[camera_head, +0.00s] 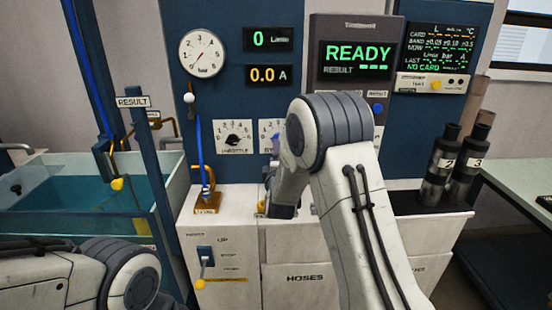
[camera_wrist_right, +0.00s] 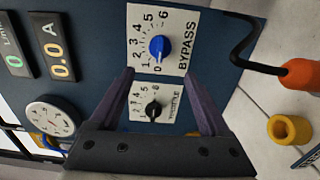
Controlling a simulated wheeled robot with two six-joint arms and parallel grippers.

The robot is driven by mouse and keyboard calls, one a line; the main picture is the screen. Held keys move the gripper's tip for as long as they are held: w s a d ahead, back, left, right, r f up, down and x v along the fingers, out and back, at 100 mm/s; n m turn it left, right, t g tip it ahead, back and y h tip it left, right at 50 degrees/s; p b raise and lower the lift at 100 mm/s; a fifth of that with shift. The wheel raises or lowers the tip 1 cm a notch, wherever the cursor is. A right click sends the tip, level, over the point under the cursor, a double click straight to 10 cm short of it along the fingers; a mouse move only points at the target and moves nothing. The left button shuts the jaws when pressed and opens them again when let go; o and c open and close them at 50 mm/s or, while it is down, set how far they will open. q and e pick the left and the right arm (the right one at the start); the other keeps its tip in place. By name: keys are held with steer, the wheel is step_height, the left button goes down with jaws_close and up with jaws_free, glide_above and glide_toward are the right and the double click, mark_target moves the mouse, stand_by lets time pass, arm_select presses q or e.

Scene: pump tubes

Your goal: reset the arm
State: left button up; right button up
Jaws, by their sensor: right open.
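My right arm reaches up across the middle of the head view, towards the panel. My right gripper (camera_wrist_right: 159,72) is open in the right wrist view, with nothing between its fingers. The blue bypass knob (camera_wrist_right: 159,48) lies ahead, near the gap between the fingertips, pointing near 0. The black throttle knob (camera_wrist_right: 153,110) shows between the fingers, further back in the picture. In the head view the throttle dial (camera_head: 233,138) is clear, while my arm partly hides the bypass dial (camera_head: 270,137). My left arm shows at the lower left; its gripper is out of view.
The test screen (camera_head: 357,56) reads READY. A water tank (camera_head: 60,205) stands at the left. Dark cylinders marked 2 (camera_head: 440,165) and 3 (camera_head: 468,165) stand at the right. A lever (camera_head: 203,265) is on the cabinet front. An orange-ended hose (camera_wrist_right: 298,75) is near the right edge of the wrist view.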

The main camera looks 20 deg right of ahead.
stand_by(0.4)
steer(key=s+a+m+g+y+p, duration=0.15)
steer(key=s+a+g+y, duration=0.3)
steer(key=a, duration=0.85)
steer(key=s+a+f+m+g+y+p, duration=0.1)
steer(key=s+a+g+y, duration=0.15)
steer(key=s+a, duration=0.4)
steer(key=s+a+m+g+y, duration=0.1)
steer(key=s+a+g, duration=0.2)
steer(key=s, duration=0.7)
steer(key=s+d+m+g+h+p, duration=0.1)
steer(key=s+g, duration=0.6)
steer(key=s, duration=1.8)
steer(key=d+m+h, duration=0.1)
steer(key=d+m, duration=0.1)
steer(key=m, duration=0.1)
steer(key=shift+f+p, duration=0.25)
steer(key=shift+p, duration=0.1)
steer(key=shift+d, duration=0.1)
